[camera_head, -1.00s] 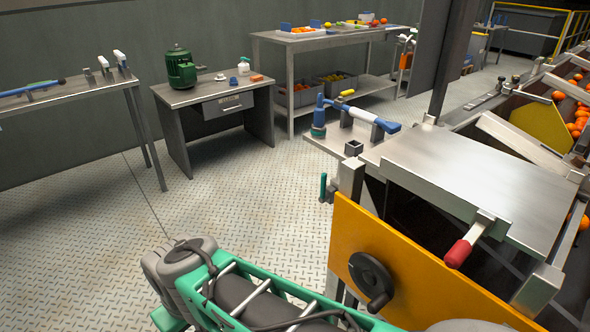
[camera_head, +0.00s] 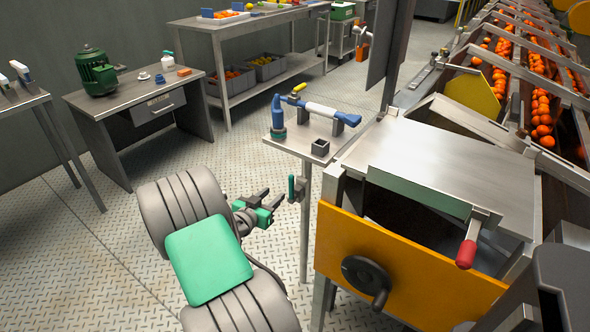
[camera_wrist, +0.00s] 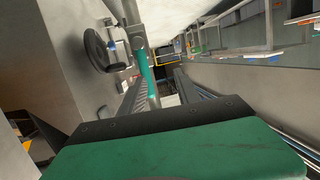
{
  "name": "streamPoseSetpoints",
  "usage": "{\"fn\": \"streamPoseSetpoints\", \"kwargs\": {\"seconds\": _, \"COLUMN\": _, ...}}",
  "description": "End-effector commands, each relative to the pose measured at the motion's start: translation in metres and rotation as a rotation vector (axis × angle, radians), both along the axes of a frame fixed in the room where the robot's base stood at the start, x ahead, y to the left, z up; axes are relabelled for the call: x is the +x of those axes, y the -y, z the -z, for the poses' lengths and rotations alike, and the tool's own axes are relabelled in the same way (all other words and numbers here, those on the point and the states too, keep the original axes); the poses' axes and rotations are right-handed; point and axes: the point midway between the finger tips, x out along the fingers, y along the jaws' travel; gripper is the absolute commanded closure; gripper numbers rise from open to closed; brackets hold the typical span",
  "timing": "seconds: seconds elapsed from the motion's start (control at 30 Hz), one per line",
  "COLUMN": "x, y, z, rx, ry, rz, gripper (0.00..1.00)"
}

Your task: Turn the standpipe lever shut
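The standpipe lever appears to be the small upright green handle (camera_head: 292,188) at the left corner of the extractor, below the small side shelf. In the wrist view a green bar (camera_wrist: 146,72), likely the same lever, stands upright ahead of my gripper. My gripper (camera_head: 273,199) is just left of the green handle in the head view, with a small gap. Its two dark fingers are apart. In the wrist view the fingers of my gripper (camera_wrist: 160,92) stretch forward on either side, with the bar near the left finger. Whether they touch is unclear.
The extractor's orange front panel (camera_head: 400,265) with a black handwheel (camera_head: 366,281) stands right of my arm. A red-handled lever (camera_head: 467,252) hangs from its top edge. The side shelf (camera_head: 300,145) holds a blue-and-white tool (camera_head: 325,110). Diamond-plate floor on the left is open.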

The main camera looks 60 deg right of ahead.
Motion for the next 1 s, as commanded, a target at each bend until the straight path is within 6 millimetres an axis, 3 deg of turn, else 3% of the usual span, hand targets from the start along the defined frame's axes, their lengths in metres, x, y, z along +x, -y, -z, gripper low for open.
{"fn": "streamPoseSetpoints", "kwargs": {"seconds": 0.03, "x": -0.018, "y": 0.016, "z": -0.002, "rx": -0.082, "ry": -0.005, "rz": 0.008, "gripper": 0.61}}
{"fn": "streamPoseSetpoints", "kwargs": {"seconds": 0.13, "x": -0.031, "y": 0.029, "z": -0.005, "rx": -0.192, "ry": -0.002, "rz": -0.018, "gripper": 0.61}}
{"fn": "streamPoseSetpoints", "kwargs": {"seconds": 0.27, "x": -0.033, "y": 0.040, "z": -0.007, "rx": -0.228, "ry": 0.003, "rz": -0.032, "gripper": 0.61}}
{"fn": "streamPoseSetpoints", "kwargs": {"seconds": 0.6, "x": -0.031, "y": 0.100, "z": -0.007, "rx": -0.227, "ry": 0.002, "rz": -0.030, "gripper": 0.61}}
{"fn": "streamPoseSetpoints", "kwargs": {"seconds": 0.93, "x": -0.030, "y": 0.110, "z": -0.007, "rx": -0.226, "ry": 0.002, "rz": -0.033, "gripper": 0.61}}
{"fn": "streamPoseSetpoints", "kwargs": {"seconds": 1.0, "x": -0.030, "y": 0.110, "z": -0.007, "rx": -0.226, "ry": 0.002, "rz": -0.033, "gripper": 0.65}}
